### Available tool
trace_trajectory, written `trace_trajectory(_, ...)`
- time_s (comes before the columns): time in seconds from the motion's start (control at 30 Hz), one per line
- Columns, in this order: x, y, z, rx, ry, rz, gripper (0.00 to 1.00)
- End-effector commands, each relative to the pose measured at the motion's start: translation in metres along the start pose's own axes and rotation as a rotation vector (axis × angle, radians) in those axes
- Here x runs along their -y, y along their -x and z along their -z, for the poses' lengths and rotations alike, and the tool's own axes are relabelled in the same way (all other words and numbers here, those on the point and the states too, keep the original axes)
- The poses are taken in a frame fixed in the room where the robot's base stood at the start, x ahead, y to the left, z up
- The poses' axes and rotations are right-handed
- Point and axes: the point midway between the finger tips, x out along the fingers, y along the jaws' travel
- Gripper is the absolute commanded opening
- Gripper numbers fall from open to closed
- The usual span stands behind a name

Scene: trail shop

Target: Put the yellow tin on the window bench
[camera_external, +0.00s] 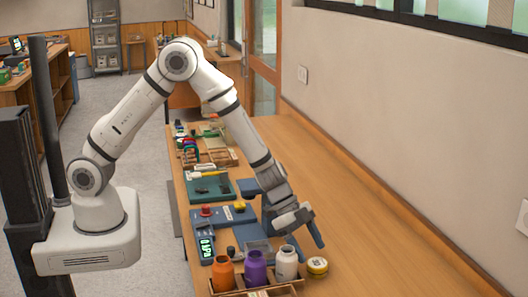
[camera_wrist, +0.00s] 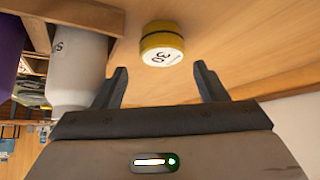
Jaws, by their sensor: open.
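The yellow tin (camera_external: 318,267) is short and round with a white lid and stands on the long wooden bench (camera_external: 390,255), right of the bottle crate. In the wrist view the tin (camera_wrist: 162,42) shows a dark band and "30" on its lid. My gripper (camera_external: 292,228) is low over the bench, a little behind the tin. In the wrist view its two dark fingers (camera_wrist: 159,76) are apart with nothing between them, and the tin lies just beyond their tips. I cannot tell whether this long bench is the window bench.
A wooden crate (camera_external: 296,287) holds an orange bottle (camera_external: 223,273), a purple bottle (camera_external: 256,268) and a white bottle (camera_external: 287,262) close beside the tin. A device with a green display (camera_external: 206,247) and several trays stand along the left side. The bench's right side is clear up to the wall.

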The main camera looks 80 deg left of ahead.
Motion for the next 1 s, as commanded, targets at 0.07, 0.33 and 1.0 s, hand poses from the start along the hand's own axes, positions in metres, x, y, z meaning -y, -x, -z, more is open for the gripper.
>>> trace_trajectory(0.07, 0.000, -0.011, -0.002, 0.001, -0.001, -0.001, 0.66)
trace_trajectory(0.33, 0.004, -0.048, -0.005, 0.002, -0.001, 0.001, 0.66)
trace_trajectory(1.0, 0.004, -0.054, -0.004, 0.000, -0.001, 0.002, 0.38)
